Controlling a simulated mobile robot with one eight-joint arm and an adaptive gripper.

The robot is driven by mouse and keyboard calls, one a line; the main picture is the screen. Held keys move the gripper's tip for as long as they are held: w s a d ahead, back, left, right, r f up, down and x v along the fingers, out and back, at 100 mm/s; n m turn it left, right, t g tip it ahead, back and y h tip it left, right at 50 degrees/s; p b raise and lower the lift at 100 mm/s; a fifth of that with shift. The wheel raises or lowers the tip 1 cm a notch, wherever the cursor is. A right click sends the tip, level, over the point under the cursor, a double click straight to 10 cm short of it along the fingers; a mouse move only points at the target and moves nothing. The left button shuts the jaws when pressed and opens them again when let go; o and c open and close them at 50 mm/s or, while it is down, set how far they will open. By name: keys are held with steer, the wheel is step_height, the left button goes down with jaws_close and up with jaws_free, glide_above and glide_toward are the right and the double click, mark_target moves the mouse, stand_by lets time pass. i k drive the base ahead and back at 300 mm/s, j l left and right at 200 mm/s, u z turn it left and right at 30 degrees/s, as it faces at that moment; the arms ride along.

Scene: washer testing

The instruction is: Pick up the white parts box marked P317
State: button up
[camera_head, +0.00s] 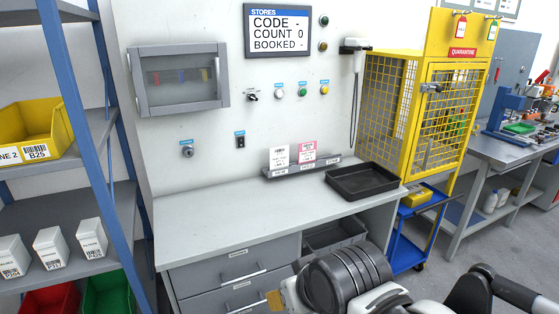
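Three white parts boxes stand side by side on the grey shelf at the lower left. The middle white box (50,246) has a small label that appears to read P317. The left white box (12,254) and the right white box (91,237) carry similar labels that are too small to read with certainty. All three are upright with small gaps between them. Parts of my arm show at the bottom centre and right, well to the right of the boxes. I cannot make out my gripper's fingers in this view.
A blue shelf post (92,150) stands just right of the boxes. A yellow bin (32,130) is on the shelf above; red (50,300) and green (108,294) bins sit below. The grey workbench (215,222) is mostly clear, with a black tray (362,181) at its right.

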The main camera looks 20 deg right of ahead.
mark_target(50, 246)
steer(key=u, duration=1.25)
